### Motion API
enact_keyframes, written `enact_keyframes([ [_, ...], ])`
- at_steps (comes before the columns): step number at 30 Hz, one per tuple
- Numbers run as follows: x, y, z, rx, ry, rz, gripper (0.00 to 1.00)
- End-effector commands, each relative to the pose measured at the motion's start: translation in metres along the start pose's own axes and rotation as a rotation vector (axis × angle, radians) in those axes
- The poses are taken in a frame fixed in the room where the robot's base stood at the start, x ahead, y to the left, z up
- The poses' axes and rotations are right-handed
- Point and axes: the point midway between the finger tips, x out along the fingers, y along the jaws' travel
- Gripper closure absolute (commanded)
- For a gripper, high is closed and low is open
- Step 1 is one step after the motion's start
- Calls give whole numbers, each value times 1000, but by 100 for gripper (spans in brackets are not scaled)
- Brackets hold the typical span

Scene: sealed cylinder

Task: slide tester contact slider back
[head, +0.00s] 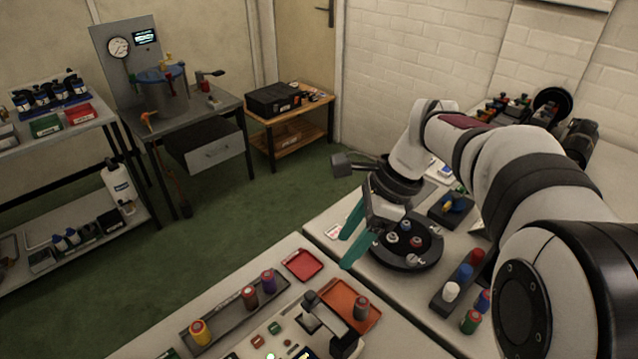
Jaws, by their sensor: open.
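The tester (262,343) is a pale panel with buttons and a small lit display at the bottom edge, partly cut off. A dark block with a pale top (318,314) stands on its right side; it may be the contact slider, but I cannot tell its position along its travel. My gripper (348,250) has two teal fingers, spread apart with nothing seen between them. It hangs above and behind the tester, in front of the round black holder (408,262).
A red tray (303,264) and an orange tray (335,294) with a grey cylinder (361,308) lie by the tester. A rail (228,312) holds several cylinders. A rack (440,304) with coloured cylinders stands right. Green floor lies beyond the table.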

Motion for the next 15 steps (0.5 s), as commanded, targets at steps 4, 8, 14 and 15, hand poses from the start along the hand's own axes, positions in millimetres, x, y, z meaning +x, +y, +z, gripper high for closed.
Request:
enact_keyframes([
  [4,38,2,0,-3,1,7,41],
  [8,79,3,0,-3,1,7,41],
  [14,127,3,0,-4,2,4,41],
  [15,133,2,0,-4,2,4,41],
])
